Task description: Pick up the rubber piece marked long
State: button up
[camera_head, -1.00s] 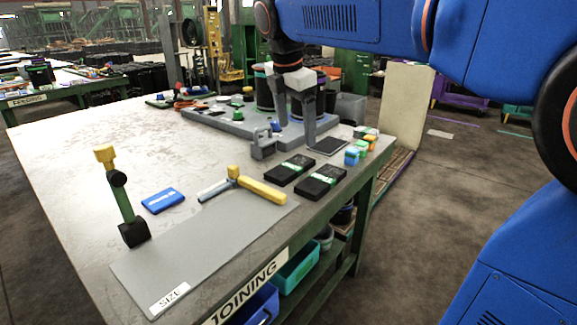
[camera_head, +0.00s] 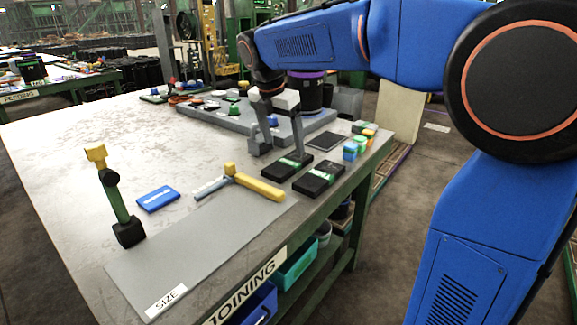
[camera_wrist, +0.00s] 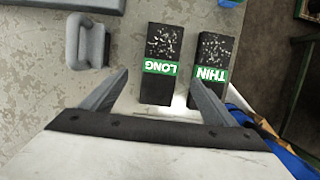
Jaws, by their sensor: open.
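The black rubber piece marked LONG (camera_wrist: 161,45) has a green band with white letters and lies flat on the table. In the head view it is the left one of two black pieces (camera_head: 279,171). My gripper (camera_head: 281,155) is open and empty, just above its far end. In the wrist view my gripper (camera_wrist: 160,78) has one finger on each side of this piece, apart from it. The right fingertip overlaps the near left side of the piece marked THIN (camera_wrist: 211,50), which also shows in the head view (camera_head: 318,180). The height of my fingertips is unclear.
A grey block with a loop (camera_wrist: 87,40) stands close left of the LONG piece. A grey fixture board (camera_head: 222,123) lies behind. Coloured small blocks (camera_head: 358,147) stand right. A yellow-handled tool (camera_head: 255,186), blue box (camera_head: 157,199) and grey mat (camera_head: 190,250) are in front-left.

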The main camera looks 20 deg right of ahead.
aim_at(289, 162)
jog(key=shift+x, duration=3.6)
jog(key=shift+d+r, duration=0.1)
jog(key=shift+d, duration=0.05)
jog(key=shift+c, duration=0.5)
jog(key=c, duration=1.2)
